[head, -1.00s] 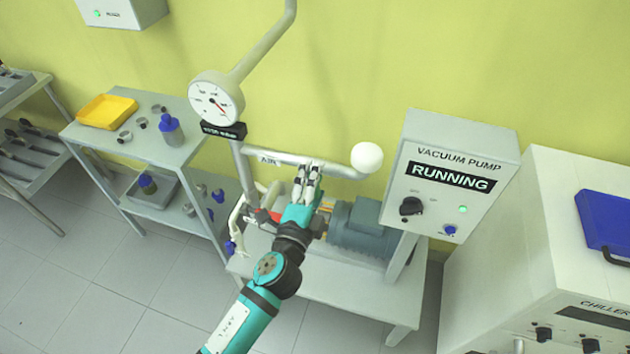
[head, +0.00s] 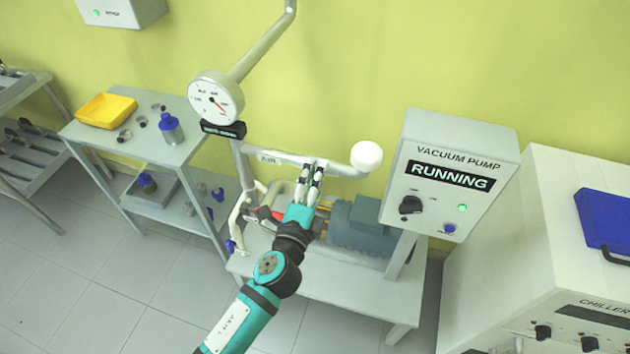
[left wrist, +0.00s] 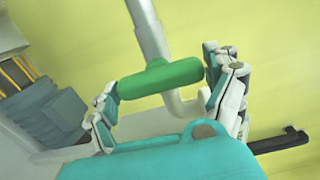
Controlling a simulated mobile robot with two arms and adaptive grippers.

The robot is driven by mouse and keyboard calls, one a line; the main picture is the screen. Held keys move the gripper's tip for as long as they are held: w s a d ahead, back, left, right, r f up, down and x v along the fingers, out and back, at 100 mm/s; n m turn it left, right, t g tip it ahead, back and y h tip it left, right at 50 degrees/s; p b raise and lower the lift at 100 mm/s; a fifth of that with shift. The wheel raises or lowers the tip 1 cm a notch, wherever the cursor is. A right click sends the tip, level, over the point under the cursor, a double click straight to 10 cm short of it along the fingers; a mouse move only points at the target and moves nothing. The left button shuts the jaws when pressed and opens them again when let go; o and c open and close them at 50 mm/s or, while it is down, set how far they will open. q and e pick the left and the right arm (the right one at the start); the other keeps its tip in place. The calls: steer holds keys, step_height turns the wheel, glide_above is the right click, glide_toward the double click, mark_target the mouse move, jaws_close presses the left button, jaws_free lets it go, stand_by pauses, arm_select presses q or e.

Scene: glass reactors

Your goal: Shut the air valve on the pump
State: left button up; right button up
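The vacuum pump (head: 362,232), a grey-blue motor on a low bench, stands below a panel reading RUNNING. A pale pipe (head: 272,156) with a white ball end runs above it. My left gripper (head: 312,168) is just in front of this pipe. In the left wrist view, a green bar handle (left wrist: 160,78) on a pale pipe lies between the fingers of my left gripper (left wrist: 165,80). The fingers are apart, one near each end of the bar; whether they touch it is unclear. I take this bar for the air valve handle; in the head view it is hidden. My right gripper is not in view.
A dial gauge (head: 215,98) stands left of the pipe. The control panel (head: 450,165) stands close on the right, with the chiller (head: 560,250) beyond it. A shelf cart (head: 160,160) with small bottles is on the left. The floor in front is clear.

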arm_select(q)
steer(key=shift+o, duration=0.7)
steer(key=v, duration=1.2)
